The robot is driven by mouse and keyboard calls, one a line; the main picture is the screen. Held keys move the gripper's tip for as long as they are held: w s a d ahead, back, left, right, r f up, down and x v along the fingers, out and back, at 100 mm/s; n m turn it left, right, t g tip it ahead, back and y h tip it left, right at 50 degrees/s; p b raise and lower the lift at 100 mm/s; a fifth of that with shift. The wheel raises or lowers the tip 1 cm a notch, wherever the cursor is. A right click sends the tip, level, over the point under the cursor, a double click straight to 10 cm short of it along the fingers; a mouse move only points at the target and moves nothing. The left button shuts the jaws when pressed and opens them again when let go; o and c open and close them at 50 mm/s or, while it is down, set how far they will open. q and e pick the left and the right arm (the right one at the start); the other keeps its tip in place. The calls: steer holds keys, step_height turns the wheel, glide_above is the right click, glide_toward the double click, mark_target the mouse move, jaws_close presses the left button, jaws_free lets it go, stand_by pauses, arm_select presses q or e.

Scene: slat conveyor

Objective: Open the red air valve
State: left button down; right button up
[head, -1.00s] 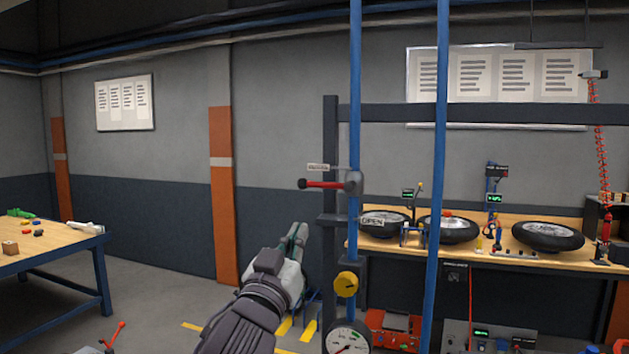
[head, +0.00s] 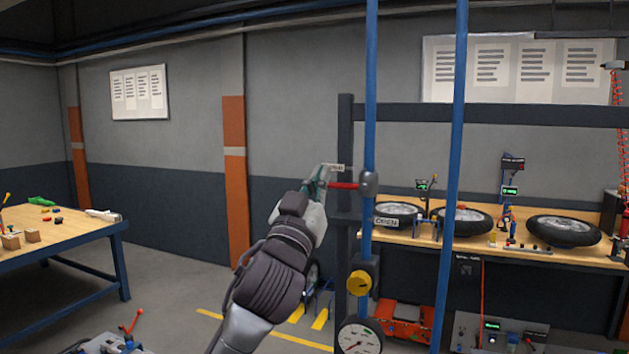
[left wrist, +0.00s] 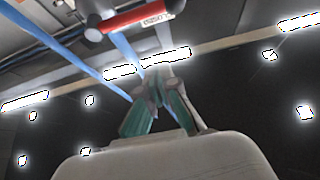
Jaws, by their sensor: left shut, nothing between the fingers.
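The red valve handle (head: 344,185) lies level, pointing left from its grey hub (head: 369,184) on the blue pipe. In the left wrist view the red handle (left wrist: 122,21) passes above my shut fingers (left wrist: 155,88), with a visible gap in that picture. I cannot tell whether they touch. My right gripper is out of view.
The dark post (head: 346,130) and two blue vertical pipes stand close by. A yellow knob (head: 359,284) and a pressure gauge (head: 360,338) are below. A bench with wheels (head: 565,230) is behind; a wooden table (head: 60,235) is at left.

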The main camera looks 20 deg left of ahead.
mark_target(330, 183)
arm_select(q)
steer(key=shift+w+f+p, duration=0.25)
steer(key=shift+w+p, duration=0.35)
steer(key=shift+w, duration=0.2)
steer(key=shift+w+f+p, duration=0.3)
steer(key=shift+w+p, duration=0.25)
steer(key=shift+w, duration=0.3)
steer(key=shift+w+f+p, duration=0.25)
steer(key=shift+w+p, duration=0.35)
steer(key=shift+w, duration=0.2)
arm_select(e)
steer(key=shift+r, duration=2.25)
arm_select(q)
steer(key=shift+d, duration=0.1)
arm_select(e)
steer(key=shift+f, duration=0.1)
